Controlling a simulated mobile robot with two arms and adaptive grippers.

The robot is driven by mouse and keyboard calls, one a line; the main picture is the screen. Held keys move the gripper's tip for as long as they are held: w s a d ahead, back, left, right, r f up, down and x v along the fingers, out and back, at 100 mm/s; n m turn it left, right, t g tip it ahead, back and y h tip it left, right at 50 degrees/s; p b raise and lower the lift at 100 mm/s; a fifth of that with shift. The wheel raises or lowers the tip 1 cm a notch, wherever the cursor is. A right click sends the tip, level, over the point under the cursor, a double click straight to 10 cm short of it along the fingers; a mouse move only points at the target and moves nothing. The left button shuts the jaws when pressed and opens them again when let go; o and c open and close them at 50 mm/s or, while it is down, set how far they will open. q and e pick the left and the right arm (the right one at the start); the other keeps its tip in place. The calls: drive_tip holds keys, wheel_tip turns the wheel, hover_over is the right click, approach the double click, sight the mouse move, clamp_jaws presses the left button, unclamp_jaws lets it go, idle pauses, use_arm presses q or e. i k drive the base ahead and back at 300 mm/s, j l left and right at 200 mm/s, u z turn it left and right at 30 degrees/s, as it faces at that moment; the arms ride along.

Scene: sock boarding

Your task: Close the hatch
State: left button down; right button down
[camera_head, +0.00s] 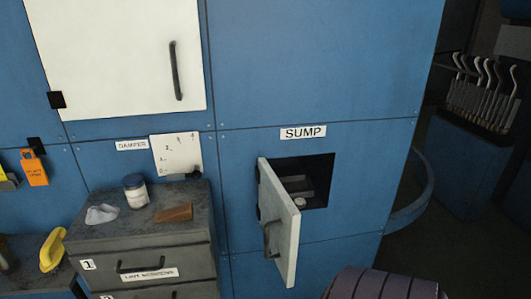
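The hatch is a small white door (279,222) with a dark handle (269,238), under the "SUMP" label (303,132) on the blue wall. It stands open, hinged on the left side of a square dark opening (318,178) and swung out towards me. Inside the opening I see a grey box-like shape and a small pale round item (300,203). Neither of my grippers is in view.
A grey drawer cabinet (140,257) stands left of the hatch, with a jar (135,190), a crumpled cloth (102,214) and a brown block (174,211) on top. A dark purple ribbed shape (383,284) is at the bottom edge, below right of the hatch.

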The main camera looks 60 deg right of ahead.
sight(279, 217)
drive_tip(key=z, duration=1.75)
